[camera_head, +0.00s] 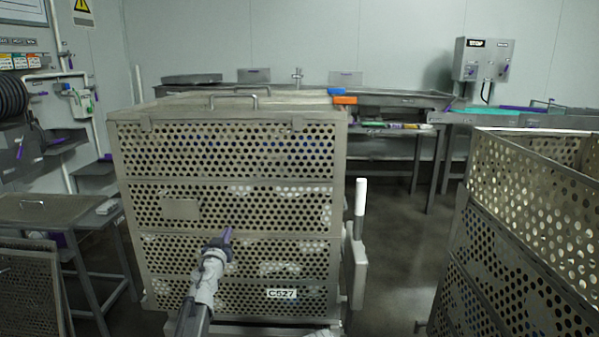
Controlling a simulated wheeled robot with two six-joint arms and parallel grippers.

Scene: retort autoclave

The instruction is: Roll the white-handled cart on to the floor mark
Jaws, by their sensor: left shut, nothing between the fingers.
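A large perforated metal basket (155,268) with a "C527" label fills the middle of the view. An upright white handle (360,196) stands just off its right side, above a pale plate (359,270); the cart under the basket is mostly cut off by the bottom edge. My left gripper (227,237) is shut and empty, in front of the basket's near face; I cannot tell whether it touches it. My right gripper is not in view. No floor mark shows.
Another perforated basket (475,235) stands at the right, with bare floor (395,245) between the two. A metal table (50,208) is at the left. Long benches (390,98) and a stop box (482,60) line the back wall.

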